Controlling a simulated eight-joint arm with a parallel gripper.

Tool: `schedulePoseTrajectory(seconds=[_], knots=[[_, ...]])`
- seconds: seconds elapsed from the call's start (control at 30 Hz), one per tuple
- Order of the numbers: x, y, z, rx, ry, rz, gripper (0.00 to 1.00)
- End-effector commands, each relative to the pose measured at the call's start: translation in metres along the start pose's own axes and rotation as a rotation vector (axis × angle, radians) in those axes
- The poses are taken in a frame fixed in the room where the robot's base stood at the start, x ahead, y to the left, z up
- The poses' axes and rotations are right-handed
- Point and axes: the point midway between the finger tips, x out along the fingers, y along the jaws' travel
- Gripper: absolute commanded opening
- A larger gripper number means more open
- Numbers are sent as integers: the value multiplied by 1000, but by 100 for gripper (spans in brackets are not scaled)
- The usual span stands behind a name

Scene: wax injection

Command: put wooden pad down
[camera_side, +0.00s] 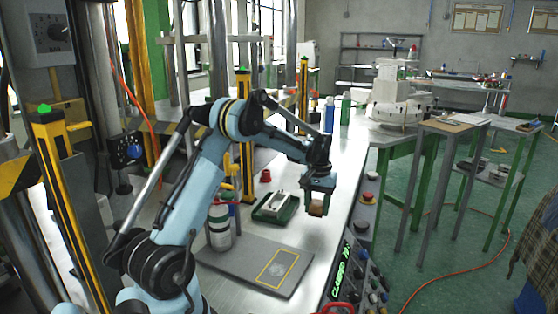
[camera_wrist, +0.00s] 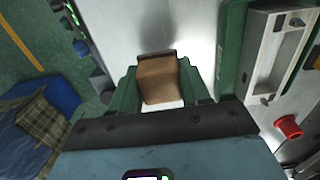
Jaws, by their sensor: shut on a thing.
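A brown wooden pad (camera_wrist: 158,82) sits between the two green fingers of my gripper (camera_wrist: 160,88) in the wrist view. My gripper is shut on it. In the side view the pad (camera_side: 316,208) shows below my gripper (camera_side: 318,198), held over the right part of the metal table (camera_side: 325,163). The gap between pad and table is hard to judge. A grey mat (camera_side: 240,262) with a yellow outlined rectangle (camera_side: 278,268) lies at the front of the table, nearer the camera than my gripper.
A green tray with a metal mould (camera_side: 275,207) stands left of my gripper; it also shows in the wrist view (camera_wrist: 272,55). A white bottle (camera_side: 219,228) stands by the mat. A red object (camera_side: 265,175) is further back. A control panel (camera_side: 362,275) lines the table's right edge.

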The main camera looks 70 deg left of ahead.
Motion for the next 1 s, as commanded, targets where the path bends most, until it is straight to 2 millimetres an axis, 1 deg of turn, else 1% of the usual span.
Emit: schedulePoseTrajectory(seconds=[0.1,0.2,0.3,0.57,0.8,0.83,0.9,1.0], knots=[[18,0,0,0,0,0,0],[28,0,0,0,0,0,0],[31,0,1,0,0,0,0],[32,0,1,0,0,0,0],[39,0,1,0,0,0,0],[40,0,1,0,1,0,48],[40,0,1,0,1,0,58],[40,1,0,0,2,0,71]])
